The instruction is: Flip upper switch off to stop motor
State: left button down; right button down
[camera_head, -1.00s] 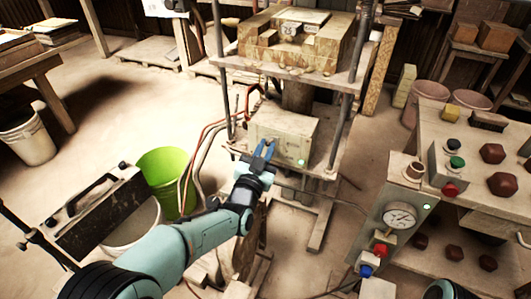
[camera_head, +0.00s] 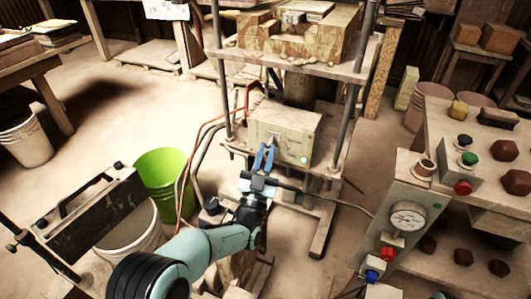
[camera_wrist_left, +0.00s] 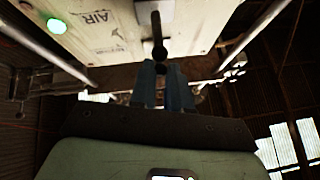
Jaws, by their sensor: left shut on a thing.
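The pale control box (camera_head: 287,127) sits on the lower shelf of the press, with a lit green lamp (camera_head: 304,160) low on its front. My left gripper (camera_head: 264,153) is at the box's front, its blue fingers pointing up at it. In the left wrist view the box's face (camera_wrist_left: 75,30) carries the letters AIR and the green lamp glows (camera_wrist_left: 56,26). A dark switch lever (camera_wrist_left: 157,30) runs from a metal plate down to the gripper's fingertips (camera_wrist_left: 163,67). The fingers are shut on its end. The lever is too small to make out in the head view.
The press's upper shelf (camera_head: 350,68) holds wooden blocks. Hoses (camera_head: 196,140) run down left of the box. A green bucket (camera_head: 160,168) stands at the left. A gauge panel (camera_head: 398,220) with coloured buttons stands at the right. Open floor lies at the far left.

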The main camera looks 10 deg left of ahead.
dwell(0.4)
pick_arm(q)
jog(key=c, duration=1.1)
grip_release()
jog(key=p+v, duration=0.2)
jog(key=v, duration=1.1)
pick_arm(e)
jog(key=shift+t, duration=0.6)
jog(key=w, duration=0.1)
jog(key=w+r, duration=0.1)
jog(key=w, duration=0.1)
jog(key=shift+w+a+r, duration=0.25)
jog(key=shift+w+r, duration=0.1)
jog(key=shift+r, duration=0.05)
pick_arm(q)
jog(key=shift+s+f, duration=0.1)
jog(key=shift+f, duration=0.05)
